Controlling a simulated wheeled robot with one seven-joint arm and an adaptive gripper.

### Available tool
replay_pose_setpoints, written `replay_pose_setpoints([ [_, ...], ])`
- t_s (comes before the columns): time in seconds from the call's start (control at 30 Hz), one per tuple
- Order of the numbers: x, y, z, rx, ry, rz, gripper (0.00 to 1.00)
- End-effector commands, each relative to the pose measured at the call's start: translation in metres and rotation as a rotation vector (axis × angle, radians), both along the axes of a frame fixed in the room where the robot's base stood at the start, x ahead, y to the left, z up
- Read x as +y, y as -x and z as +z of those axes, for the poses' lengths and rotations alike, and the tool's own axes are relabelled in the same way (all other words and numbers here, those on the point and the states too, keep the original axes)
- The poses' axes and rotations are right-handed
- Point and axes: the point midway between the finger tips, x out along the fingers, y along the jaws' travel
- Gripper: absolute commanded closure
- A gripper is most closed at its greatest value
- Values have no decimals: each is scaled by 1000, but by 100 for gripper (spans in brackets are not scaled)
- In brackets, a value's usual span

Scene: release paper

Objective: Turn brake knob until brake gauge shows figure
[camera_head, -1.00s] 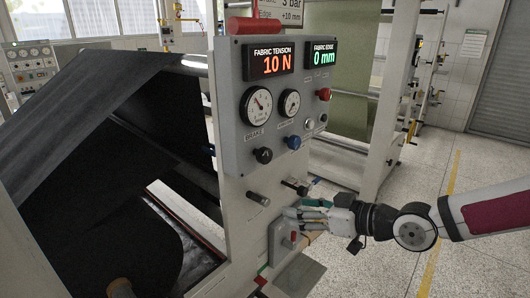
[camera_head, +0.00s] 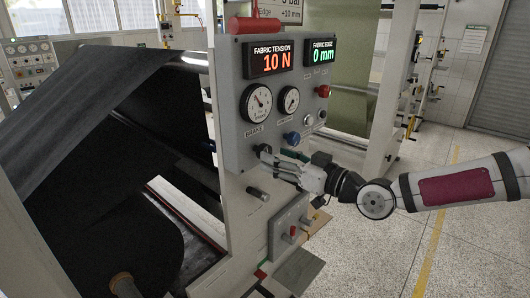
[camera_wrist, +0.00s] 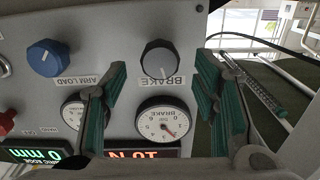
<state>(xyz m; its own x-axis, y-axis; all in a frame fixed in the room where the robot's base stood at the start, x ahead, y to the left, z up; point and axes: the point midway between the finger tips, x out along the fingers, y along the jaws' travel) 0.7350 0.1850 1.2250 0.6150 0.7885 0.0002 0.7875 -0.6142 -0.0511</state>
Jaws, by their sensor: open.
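The grey panel (camera_head: 232,150) carries a blue arm load knob (camera_head: 292,138), a second gauge (camera_head: 289,100) and a red button (camera_head: 323,91). Its displays read fabric tension 10 N (camera_head: 268,61) and fabric edge 0 mm (camera_head: 319,52). A peg (camera_head: 258,194) juts out below.

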Motion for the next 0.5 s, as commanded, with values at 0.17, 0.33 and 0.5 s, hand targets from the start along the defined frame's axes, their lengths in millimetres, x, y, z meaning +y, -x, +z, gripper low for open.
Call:
replay_pose_setpoints([
  [0.17,23,-16,0,0,0,3,45],
  [0.33,34,-26,0,-1,1,0,45],
  [0.5,38,-29,0,0,0,0,45],
])
